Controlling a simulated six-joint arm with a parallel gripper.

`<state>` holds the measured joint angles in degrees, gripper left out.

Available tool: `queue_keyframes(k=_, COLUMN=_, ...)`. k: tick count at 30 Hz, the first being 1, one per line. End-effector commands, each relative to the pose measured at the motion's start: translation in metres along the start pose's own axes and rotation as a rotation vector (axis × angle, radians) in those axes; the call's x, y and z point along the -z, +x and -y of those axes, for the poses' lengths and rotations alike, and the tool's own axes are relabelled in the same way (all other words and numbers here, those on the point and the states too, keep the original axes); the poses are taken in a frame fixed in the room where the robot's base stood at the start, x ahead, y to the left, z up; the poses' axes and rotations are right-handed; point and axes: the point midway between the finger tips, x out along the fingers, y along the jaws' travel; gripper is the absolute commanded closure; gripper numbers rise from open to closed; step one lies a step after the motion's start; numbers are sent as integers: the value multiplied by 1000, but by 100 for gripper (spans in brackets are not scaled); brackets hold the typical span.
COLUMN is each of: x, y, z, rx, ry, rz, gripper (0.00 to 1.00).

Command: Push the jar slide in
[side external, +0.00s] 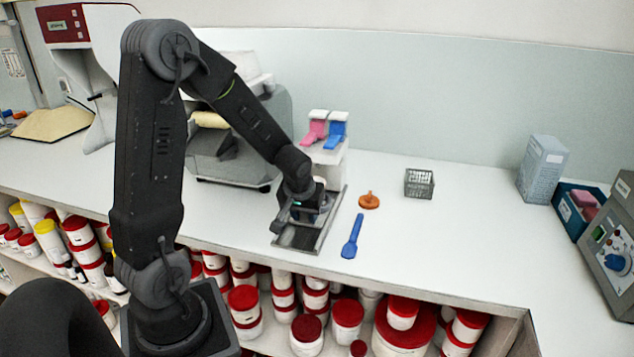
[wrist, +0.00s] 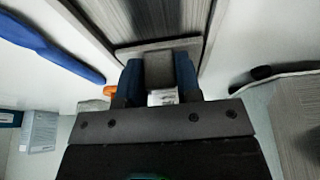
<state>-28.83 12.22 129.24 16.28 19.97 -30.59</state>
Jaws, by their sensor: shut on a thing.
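The jar slide (side external: 300,238) is a long grey metal strip on the white counter. It runs from the foot of the white mill (side external: 328,160) toward the counter's front edge. My gripper (side external: 309,207) is low over it, in front of the mill. In the wrist view the slide's grey surface (wrist: 165,18) shows at the top, with a cross plate at its end. A grey upright tab (wrist: 158,70) on that end sits between the blue fingers of my gripper (wrist: 158,80), which is shut on it. My wrist hides part of the slide in the side view; I cannot clearly see a jar.
A blue spatula (side external: 352,237) and an orange round piece (side external: 369,201) lie right of the slide. A grey basket (side external: 419,183) stands farther right. A grey machine (side external: 240,140) is behind on the left. Red-lidded tubs (side external: 347,318) fill the shelf below. The counter's right-centre is clear.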

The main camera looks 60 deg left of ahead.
Motion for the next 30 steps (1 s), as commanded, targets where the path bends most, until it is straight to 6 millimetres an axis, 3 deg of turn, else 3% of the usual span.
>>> queue_keyframes(k=19, x=30, y=11, z=0, rx=-1, ry=0, rz=-2, gripper=87)
queue_keyframes(k=20, x=29, y=10, z=0, rx=-1, ry=0, rz=-1, gripper=65)
queue_keyframes(k=30, x=28, y=10, z=0, rx=0, ry=0, rz=-1, gripper=33)
